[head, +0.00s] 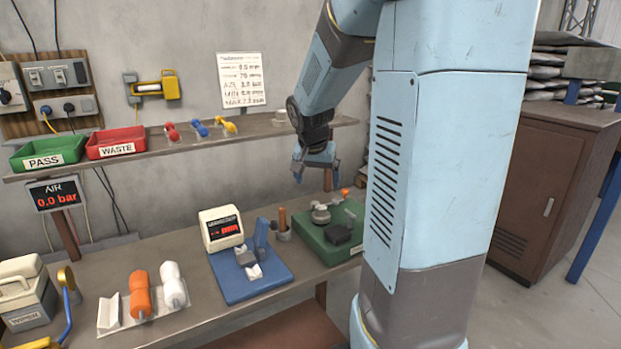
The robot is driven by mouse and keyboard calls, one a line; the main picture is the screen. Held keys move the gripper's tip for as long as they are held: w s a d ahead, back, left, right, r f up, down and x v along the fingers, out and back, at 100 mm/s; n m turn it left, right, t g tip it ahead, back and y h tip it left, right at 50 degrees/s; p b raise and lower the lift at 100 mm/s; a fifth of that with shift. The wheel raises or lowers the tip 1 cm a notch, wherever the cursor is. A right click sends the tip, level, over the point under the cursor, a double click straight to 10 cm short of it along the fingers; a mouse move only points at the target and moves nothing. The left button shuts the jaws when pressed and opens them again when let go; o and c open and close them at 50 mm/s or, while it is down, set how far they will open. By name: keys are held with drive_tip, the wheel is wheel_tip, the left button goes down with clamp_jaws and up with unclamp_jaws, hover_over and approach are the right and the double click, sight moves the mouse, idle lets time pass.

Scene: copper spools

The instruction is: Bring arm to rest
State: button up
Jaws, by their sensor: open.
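My gripper (316,174) hangs from my arm, fingers pointing down, above the right part of the bench. It is open and nothing shows between its fingers. It appears apart from the green base (317,247) below it, which carries a grey round part and a black block. My light blue arm (316,75) reaches down from the top of the view. My large blue column hides much of the middle right.
A blue-based device (236,289), an orange spool (139,293) and a white spool (173,285) stand on the bench (187,247). A green PASS tray (48,152) and red WASTE tray (116,142) sit on the shelf (186,145). A brown cabinet (550,190) stands right.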

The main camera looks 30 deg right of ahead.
drive_tip(key=s+a+r+n+t+y, duration=0.1)
drive_tip(key=s+a+r+n, duration=0.2)
drive_tip(key=s+a, duration=0.4)
drive_tip(key=s+a+r+n+t+y, duration=0.1)
drive_tip(key=s+a+r+n, duration=0.3)
drive_tip(key=s+a, duration=0.4)
drive_tip(key=shift+s+r+n+y, duration=0.15)
drive_tip(key=shift+s+n+y, duration=0.5)
drive_tip(key=shift+s, duration=2.85)
